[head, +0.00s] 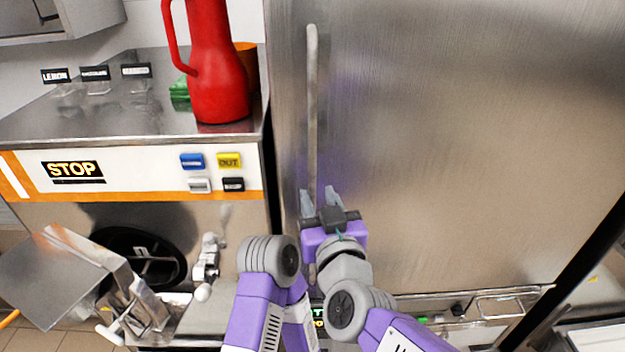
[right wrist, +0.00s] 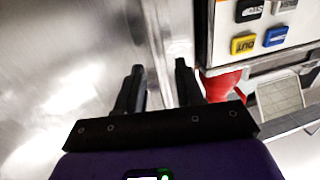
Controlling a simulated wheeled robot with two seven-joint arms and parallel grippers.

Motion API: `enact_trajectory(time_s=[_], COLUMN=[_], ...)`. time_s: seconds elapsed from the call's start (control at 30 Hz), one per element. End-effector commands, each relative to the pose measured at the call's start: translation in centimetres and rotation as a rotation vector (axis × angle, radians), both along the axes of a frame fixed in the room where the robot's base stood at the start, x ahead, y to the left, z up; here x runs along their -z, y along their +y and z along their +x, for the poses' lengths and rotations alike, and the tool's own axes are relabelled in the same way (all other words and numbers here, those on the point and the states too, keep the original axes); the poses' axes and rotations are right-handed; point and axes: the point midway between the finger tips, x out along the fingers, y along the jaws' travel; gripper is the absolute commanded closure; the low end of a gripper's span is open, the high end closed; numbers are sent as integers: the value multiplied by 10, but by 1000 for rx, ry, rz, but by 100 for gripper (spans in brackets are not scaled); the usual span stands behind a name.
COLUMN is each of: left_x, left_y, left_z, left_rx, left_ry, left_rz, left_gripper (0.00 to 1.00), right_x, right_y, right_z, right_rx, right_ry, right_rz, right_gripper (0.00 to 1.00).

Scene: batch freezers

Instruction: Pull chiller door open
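The chiller door (head: 450,140) is a large brushed-steel panel filling the right half of the head view, and it looks shut. Its long vertical handle (head: 312,100) runs near the door's left edge. My right gripper (head: 318,200) is at the handle's lower part, fingers pointing up and spread apart. In the right wrist view, the right gripper (right wrist: 160,82) shows a clear gap between its dark fingers, with a bright steel strip beyond. I cannot tell whether either finger touches the handle. Part of my left arm shows at bottom centre, but its gripper does not show.
Left of the door stands a batch freezer (head: 110,177) with a STOP label and coloured buttons. A red jug (head: 215,75) stands on its steel top. A spout and a tilted steel plate (head: 70,275) jut out at its front. A dark edge bounds the door at right.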

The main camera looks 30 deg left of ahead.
Motion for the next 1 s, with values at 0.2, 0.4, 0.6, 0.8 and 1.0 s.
enact_trajectory(time_s=[0.2,0.4,0.6,0.8,1.0], left_x=[0,-1,-1,-1,-1], left_y=[0,0,0,0,0], left_z=[0,0,0,0,0], left_rx=[0,0,0,0,0], left_ry=[0,0,0,0,0], left_rz=[0,0,0,0,0], left_gripper=[57,57,57,57,57], right_x=[1,1,1,1,1], right_y=[24,34,36,36,36], right_z=[26,38,39,39,39], right_rx=[1,0,0,0,0], right_ry=[1,1,1,1,1], right_rz=[-1,-2,-1,-1,-1], right_gripper=[64,64,64,80,100])
